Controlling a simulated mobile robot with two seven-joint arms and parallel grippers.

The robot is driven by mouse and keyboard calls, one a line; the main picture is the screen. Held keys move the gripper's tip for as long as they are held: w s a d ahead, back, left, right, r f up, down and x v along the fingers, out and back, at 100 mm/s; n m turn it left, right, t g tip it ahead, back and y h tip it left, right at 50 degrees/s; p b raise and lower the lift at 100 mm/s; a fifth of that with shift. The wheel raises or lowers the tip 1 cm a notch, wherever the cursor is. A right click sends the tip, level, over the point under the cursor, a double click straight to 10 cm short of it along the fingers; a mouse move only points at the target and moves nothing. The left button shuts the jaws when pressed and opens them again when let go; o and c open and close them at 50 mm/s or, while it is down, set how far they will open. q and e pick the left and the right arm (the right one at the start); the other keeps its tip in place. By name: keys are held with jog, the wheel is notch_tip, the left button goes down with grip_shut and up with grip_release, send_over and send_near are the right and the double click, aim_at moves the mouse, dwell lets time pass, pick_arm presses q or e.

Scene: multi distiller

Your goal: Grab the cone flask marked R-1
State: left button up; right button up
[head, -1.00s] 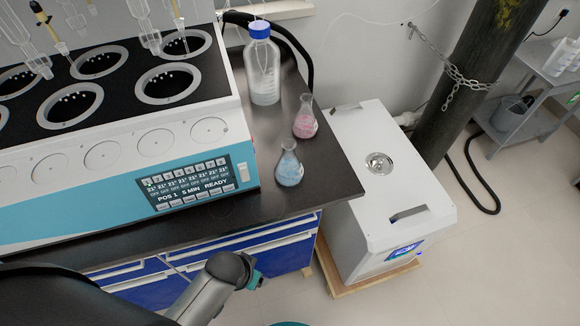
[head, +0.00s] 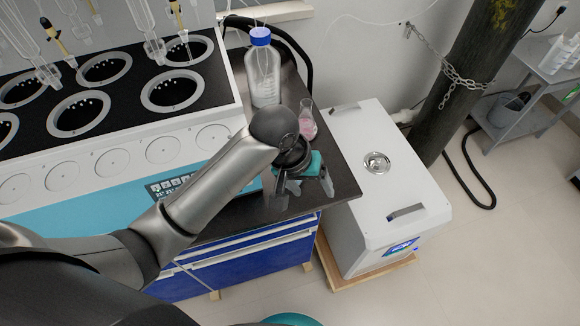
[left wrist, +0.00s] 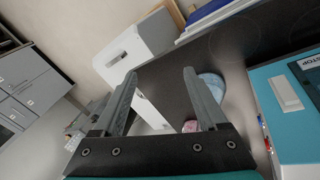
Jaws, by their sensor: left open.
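A cone flask with pink liquid (head: 307,122) stands upright on the dark bench near its right end. It also shows in part in the left wrist view (left wrist: 190,126), low beside the right finger. A second cone flask, with blue liquid, shows in the left wrist view (left wrist: 214,84), partly behind the right finger. My left arm hides it in the head view. No marking is readable on either flask. My left gripper (head: 303,188) is open over the bench's front right edge, nearer than the pink flask. Its fingers (left wrist: 160,74) have nothing between them. My right gripper is out of view.
A large blue-capped bottle (head: 263,75) stands behind the flasks. The white and teal distiller (head: 118,160) fills the bench's left side. A white box unit (head: 385,195) stands on the floor to the right. A black hose runs behind the bottle.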

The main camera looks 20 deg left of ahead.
pick_arm(q)
jog(key=w+a+r+n+g+y, duration=0.1)
jog(key=w+a+r+n+y, duration=0.2)
jog(key=r, duration=0.4)
jog(key=w+a+r+n+g, duration=0.1)
jog(key=w+a+r+n, duration=0.3)
jog(key=r, duration=0.3)
jog(key=shift+m, duration=0.4)
jog(key=f+b, duration=0.1)
jog(key=f, duration=0.4)
jog(key=f+b, duration=0.1)
jog(key=f, duration=0.4)
jog(key=w+f+b, duration=0.1)
jog(key=f, duration=0.4)
jog(key=shift+f, duration=0.1)
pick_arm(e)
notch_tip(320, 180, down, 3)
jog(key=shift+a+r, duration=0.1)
pick_arm(q)
grip_shut()
